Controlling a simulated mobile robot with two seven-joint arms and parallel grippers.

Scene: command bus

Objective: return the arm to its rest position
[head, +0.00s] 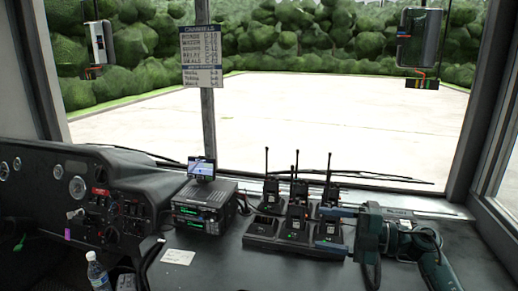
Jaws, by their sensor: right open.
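My right gripper (319,229) is at the right of the dashboard, over the right end of the radio charger. Its two fingers point left, one above the other in the picture, with a gap between them. It is open, and I see nothing held in it. My right arm reaches in from the lower right corner. The fingers overlap the right end of the charger (262,243) in the picture; whether they touch it or a radio I cannot tell. My left gripper and arm are out of view.
Several handheld radios (297,212) with upright antennas stand in the charger. A radio stack (203,207) with a small screen (202,168) is left of it. A white card (178,257) and a water bottle (97,274) are front left. The windshield is behind.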

